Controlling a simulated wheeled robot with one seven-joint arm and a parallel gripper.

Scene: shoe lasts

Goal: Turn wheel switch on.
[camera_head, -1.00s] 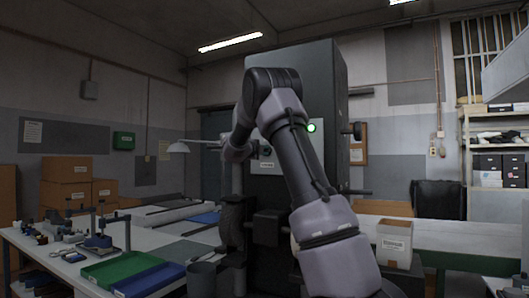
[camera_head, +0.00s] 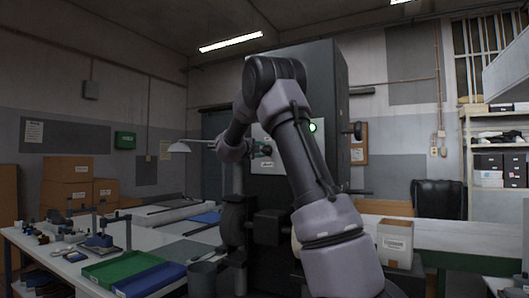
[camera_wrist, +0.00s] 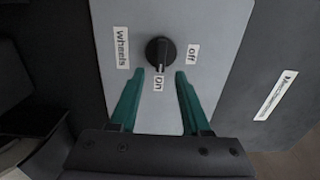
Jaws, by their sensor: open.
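The wheel switch is a black rotary knob (camera_wrist: 160,53) on a light grey panel (camera_wrist: 218,25) in the wrist view. A "Wheels" label (camera_wrist: 122,47) is on its left, an "Off" label (camera_wrist: 193,54) on its right and an "On" label (camera_wrist: 158,82) just below it. The knob's pale mark seems to point down toward "On", though it is small. My gripper (camera_wrist: 158,76) is open, its two green fingers below and to either side of the knob, apart from it. In the head view my arm hides much of the panel (camera_head: 259,165).
The panel is on a tall dark machine cabinet (camera_head: 325,80) with a lit green light (camera_head: 312,127). A table (camera_head: 60,262) with a green tray (camera_head: 120,264) and a blue tray (camera_head: 150,280) stands left. A labelled box (camera_head: 396,243) stands right.

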